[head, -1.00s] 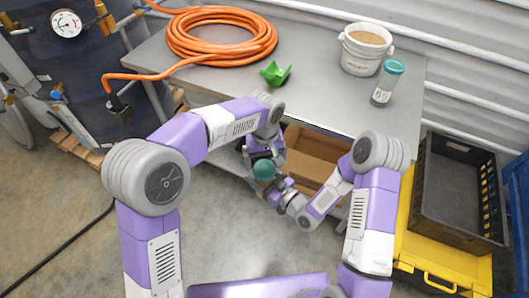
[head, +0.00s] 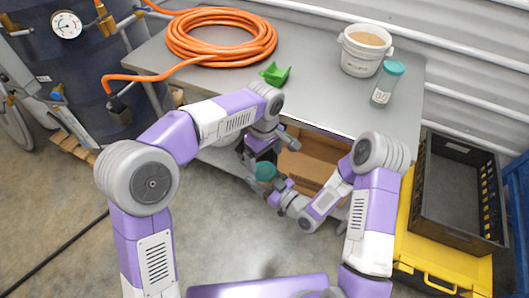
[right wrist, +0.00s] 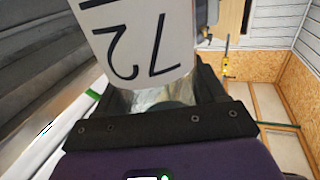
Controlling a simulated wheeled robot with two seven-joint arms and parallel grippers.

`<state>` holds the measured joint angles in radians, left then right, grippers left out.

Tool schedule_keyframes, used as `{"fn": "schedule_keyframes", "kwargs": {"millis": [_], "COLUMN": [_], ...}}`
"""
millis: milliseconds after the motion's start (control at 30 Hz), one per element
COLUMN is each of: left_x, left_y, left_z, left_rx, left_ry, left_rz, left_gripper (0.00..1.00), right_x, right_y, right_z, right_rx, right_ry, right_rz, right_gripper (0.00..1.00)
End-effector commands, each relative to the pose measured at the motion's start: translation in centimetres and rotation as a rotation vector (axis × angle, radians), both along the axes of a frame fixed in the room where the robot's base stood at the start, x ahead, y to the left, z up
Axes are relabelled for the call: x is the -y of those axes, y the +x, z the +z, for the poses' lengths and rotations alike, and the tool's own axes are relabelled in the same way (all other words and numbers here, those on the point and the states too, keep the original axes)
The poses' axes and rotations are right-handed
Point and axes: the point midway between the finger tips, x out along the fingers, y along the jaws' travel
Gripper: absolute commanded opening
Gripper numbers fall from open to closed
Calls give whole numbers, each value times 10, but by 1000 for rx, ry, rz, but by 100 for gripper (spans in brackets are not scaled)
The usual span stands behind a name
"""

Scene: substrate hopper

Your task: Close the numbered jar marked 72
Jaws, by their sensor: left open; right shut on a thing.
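The jar marked 72 shows in the right wrist view, its white label (right wrist: 140,42) upside down and its clear body (right wrist: 160,94) between dark fingers. My right gripper (head: 274,188) is shut on this jar and holds it off the table, in front of the table's near edge. In the head view a teal lid (head: 265,171) shows at the jar's top; whether it is fully seated I cannot tell. My left gripper (head: 260,155) is open, just above and behind the lid, with no visible grip on it. The jar's body is mostly hidden in the head view.
On the grey table (head: 310,95) are an orange hose coil (head: 221,50), a green scoop (head: 275,74), a white bucket (head: 362,58) and another teal-lidded jar (head: 386,84). A cardboard box (head: 312,160) sits below. A black crate (head: 455,190) stands at right on yellow.

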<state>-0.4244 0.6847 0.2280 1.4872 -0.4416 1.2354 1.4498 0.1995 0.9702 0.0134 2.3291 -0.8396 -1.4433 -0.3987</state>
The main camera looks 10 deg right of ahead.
Motion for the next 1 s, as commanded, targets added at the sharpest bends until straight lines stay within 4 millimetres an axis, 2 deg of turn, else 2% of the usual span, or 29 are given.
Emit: {"fn": "schedule_keyframes", "kwargs": {"millis": [200,400,567,833,867,1000], "left_x": [0,0,1,1,1,1], "left_y": [-1,-1,-1,-1,-1,-1], "left_z": [-35,-61,-70,-71,-71,-71], "left_rx": [-5,-3,-1,-1,-1,-1], "left_ry": [1,0,-1,-1,-1,-1], "left_rz": [-1,-2,-2,-2,-2,-2], "left_gripper": [94,94,94,94,92,71], "right_x": [0,0,0,0,0,0], "right_y": [0,0,0,0,0,0], "right_z": [1,1,1,1,1,1], "right_rx": [2,2,2,2,2,2], "right_ry": [1,1,1,1,1,1], "right_rz": [0,0,0,0,0,0], "right_gripper": [0,0,0,0,0,0]}}
